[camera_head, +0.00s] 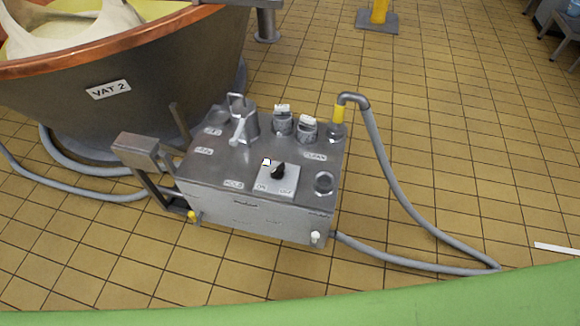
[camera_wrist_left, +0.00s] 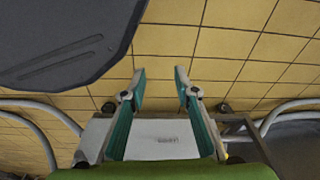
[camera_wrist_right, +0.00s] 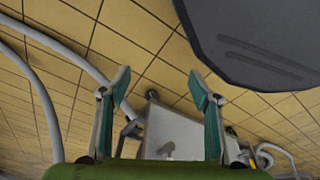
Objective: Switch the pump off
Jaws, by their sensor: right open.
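The pump unit (camera_head: 225,209) is a grey metal box on the floor in the head view. On its top a pale plate carries a black rotary knob (camera_head: 278,171), with the labels ON at left and OFF at right. Which label the knob points to is too small to tell. Neither gripper shows in the head view. My left gripper (camera_wrist_left: 160,72) is open and empty in the left wrist view. My right gripper (camera_wrist_right: 158,74) is open and empty in the right wrist view. The knob shows in neither wrist view.
A copper-rimmed vat (camera_head: 140,95) marked VAT 2 stands behind the unit at left. A grey hose (camera_head: 388,170) loops from the unit's right side over the floor. Jars and fittings (camera_head: 282,122) crowd the unit's rear. The tiled floor (camera_head: 460,150) at right is mostly clear.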

